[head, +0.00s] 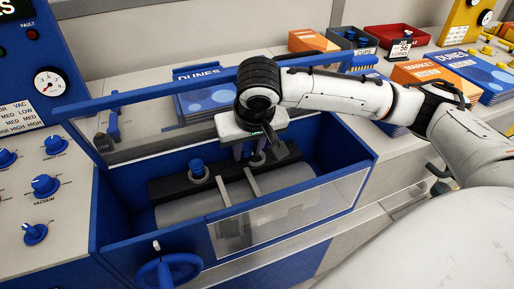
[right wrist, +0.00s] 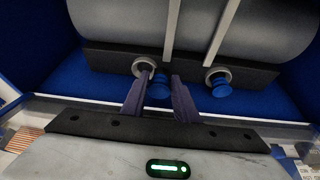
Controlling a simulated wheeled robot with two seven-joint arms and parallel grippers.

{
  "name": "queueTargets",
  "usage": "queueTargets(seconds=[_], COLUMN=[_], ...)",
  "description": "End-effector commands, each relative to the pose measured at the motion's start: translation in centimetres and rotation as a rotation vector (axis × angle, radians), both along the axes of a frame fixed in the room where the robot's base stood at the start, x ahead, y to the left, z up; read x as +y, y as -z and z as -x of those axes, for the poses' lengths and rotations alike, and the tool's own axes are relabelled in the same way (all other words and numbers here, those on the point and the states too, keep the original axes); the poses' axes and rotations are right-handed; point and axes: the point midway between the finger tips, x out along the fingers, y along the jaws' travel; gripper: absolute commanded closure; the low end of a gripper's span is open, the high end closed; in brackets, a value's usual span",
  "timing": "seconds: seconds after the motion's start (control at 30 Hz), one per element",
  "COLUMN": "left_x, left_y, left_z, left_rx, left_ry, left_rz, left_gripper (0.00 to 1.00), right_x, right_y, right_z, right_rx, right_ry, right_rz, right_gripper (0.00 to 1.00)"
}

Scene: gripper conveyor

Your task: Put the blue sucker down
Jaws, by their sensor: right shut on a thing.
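My right gripper (head: 248,150) reaches down into the open blue machine from above. In the right wrist view its two fingers (right wrist: 159,100) are shut on a blue sucker (right wrist: 158,89), just in front of a dark bar (right wrist: 183,67). The ring of a socket (right wrist: 143,66) shows beside the held sucker, partly behind the finger; I cannot tell whether they touch. A second blue sucker (right wrist: 219,86) sits at the other ring of the bar. In the head view this second sucker (head: 197,167) stands upright on the bar (head: 165,188). My left gripper is out of view.
A grey roller (head: 190,208) with pale straps lies beside the bar. The machine's blue walls and clear panels (head: 285,212) enclose it closely. A blue handwheel (head: 168,270) is in front, a knob panel (head: 40,190) at left. Boxes (head: 430,70) and trays stand at the back right.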

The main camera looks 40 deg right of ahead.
Motion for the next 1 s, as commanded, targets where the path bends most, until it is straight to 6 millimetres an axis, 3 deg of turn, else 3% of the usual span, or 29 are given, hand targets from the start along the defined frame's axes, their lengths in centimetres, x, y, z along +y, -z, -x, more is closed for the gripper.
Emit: queueTargets(seconds=[0.33, 1.0], left_x=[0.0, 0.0], left_y=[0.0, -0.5], left_z=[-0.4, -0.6], left_rx=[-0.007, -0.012], left_ry=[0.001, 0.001], left_rz=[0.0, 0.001], left_gripper=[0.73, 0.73], right_x=[-3.7, -3.7], right_y=[2.6, 4.1], right_z=[-1.3, -1.2], right_rx=[0.001, 0.005], right_ry=[0.001, -0.001], right_rz=[0.001, 0.0], right_gripper=[0.95, 0.95])
